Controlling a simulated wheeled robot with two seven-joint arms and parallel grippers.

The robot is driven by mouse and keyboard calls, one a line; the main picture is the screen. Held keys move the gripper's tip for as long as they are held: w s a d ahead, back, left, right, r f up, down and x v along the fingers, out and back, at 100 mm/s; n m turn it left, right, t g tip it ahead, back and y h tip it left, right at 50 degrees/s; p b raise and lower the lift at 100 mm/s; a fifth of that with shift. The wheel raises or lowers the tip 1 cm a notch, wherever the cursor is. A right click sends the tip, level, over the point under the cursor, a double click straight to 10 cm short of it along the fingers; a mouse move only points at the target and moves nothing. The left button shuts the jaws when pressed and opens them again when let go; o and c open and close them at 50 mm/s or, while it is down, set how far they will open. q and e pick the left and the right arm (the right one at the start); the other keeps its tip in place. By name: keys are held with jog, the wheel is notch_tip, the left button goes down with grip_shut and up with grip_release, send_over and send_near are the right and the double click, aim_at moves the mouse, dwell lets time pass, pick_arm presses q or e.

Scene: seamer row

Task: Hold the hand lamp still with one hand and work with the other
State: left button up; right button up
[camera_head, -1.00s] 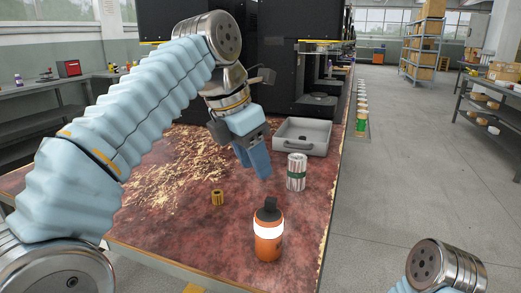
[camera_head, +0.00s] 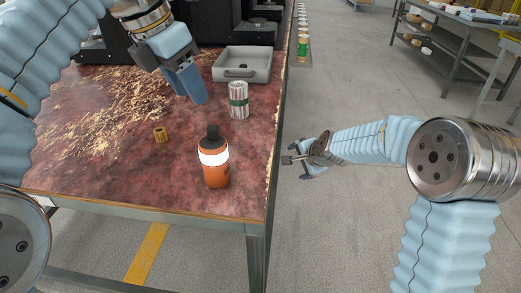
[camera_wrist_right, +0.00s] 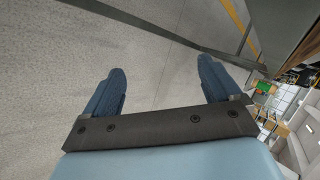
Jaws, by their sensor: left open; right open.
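The hand lamp (camera_head: 214,160) is orange with a white glowing band and a dark top. It stands upright near the front right corner of the red worktable (camera_head: 110,185). My left gripper (camera_head: 194,92) hangs above the table, behind the lamp and apart from it, its blue fingers pointing down; it is open and seems empty. My right gripper (camera_head: 298,166) is off the table's right side, over the floor, to the right of the lamp. In the right wrist view its two blue fingers (camera_wrist_right: 160,92) are spread with nothing between them.
A striped can (camera_head: 238,100) stands behind the lamp, and a grey tray (camera_head: 242,66) lies behind that. A small yellow ring-like part (camera_head: 160,134) sits left of the lamp. Wood-coloured shavings (camera_head: 115,110) cover the table's left.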

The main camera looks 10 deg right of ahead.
notch_tip(320, 180, up, 16)
jog(key=w+a+m+t+y, duration=0.1)
jog(key=a+m+t+y, duration=0.15)
jog(key=m, duration=0.55)
jog(key=m+g+y, duration=0.2)
jog(key=m+y, duration=0.2)
jog(key=y, duration=0.2)
send_near(209, 151)
jog(key=w+d+f, duration=0.1)
jog(key=d+f, duration=0.1)
jog(key=shift+t, duration=0.25)
jog(key=x, duration=1.3)
jog(key=shift+w+a, duration=0.15)
jog(key=shift+w, duration=0.1)
jog(key=shift+c, duration=0.3)
